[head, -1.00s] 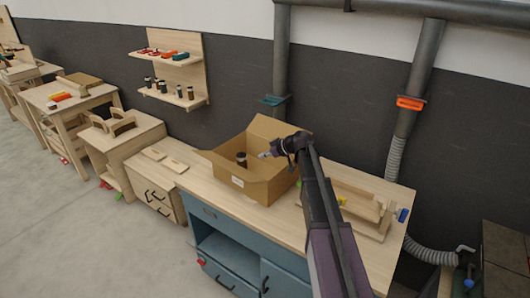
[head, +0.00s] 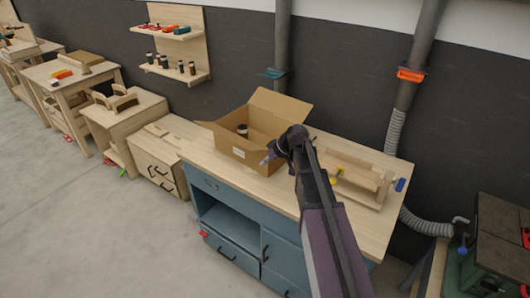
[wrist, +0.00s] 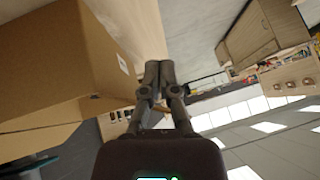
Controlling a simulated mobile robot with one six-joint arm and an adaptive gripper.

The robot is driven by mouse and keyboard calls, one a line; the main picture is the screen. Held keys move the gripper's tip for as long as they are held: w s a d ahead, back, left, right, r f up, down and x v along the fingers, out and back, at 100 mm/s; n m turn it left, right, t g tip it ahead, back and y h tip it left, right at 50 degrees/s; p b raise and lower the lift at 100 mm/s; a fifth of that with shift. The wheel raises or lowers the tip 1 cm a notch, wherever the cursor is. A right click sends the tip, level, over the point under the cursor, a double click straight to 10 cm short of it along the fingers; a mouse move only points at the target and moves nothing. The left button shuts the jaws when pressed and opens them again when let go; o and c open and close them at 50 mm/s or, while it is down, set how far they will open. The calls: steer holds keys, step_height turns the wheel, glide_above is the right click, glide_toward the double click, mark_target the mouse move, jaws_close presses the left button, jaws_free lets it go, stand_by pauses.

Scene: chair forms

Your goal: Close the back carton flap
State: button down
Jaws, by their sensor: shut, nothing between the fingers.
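The cardboard carton (head: 236,150) stands on the blue workbench, open at the top. Its back flap (head: 280,106) stands up and leans back. A left flap (head: 215,128) spreads outward. A dark jar with a light lid (head: 242,130) shows inside. My gripper (head: 266,160) is at the carton's front right corner, overlapping it in the head view; contact cannot be told there. In the wrist view the shut, empty gripper (wrist: 159,66) points beside the carton wall (wrist: 45,55), with a white label (wrist: 123,63) near the fingers. My arm hides the carton's right side.
The bench top (head: 205,157) is clear left of the carton. A wooden frame (head: 350,178) with yellow and blue parts lies to the right. A wall shelf (head: 182,75) with jars and grey pipes (head: 283,50) stand behind.

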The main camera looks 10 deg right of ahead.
steer(key=s+d+f+m+g+h+b, duration=0.1)
steer(key=s+f+m+h+b, duration=0.2)
steer(key=s, duration=0.8)
steer(key=s+d+f+m+g+h+b, duration=0.1)
steer(key=s+f+m+g+h+b, duration=0.1)
steer(key=s+f, duration=0.6)
steer(key=s+m+h+b, duration=0.1)
steer(key=s+m, duration=0.1)
steer(key=s, duration=0.1)
steer(key=shift+s+d+g+h+b, duration=0.2)
steer(key=shift+s+g+h+b, duration=0.1)
steer(key=shift+s+b, duration=0.1)
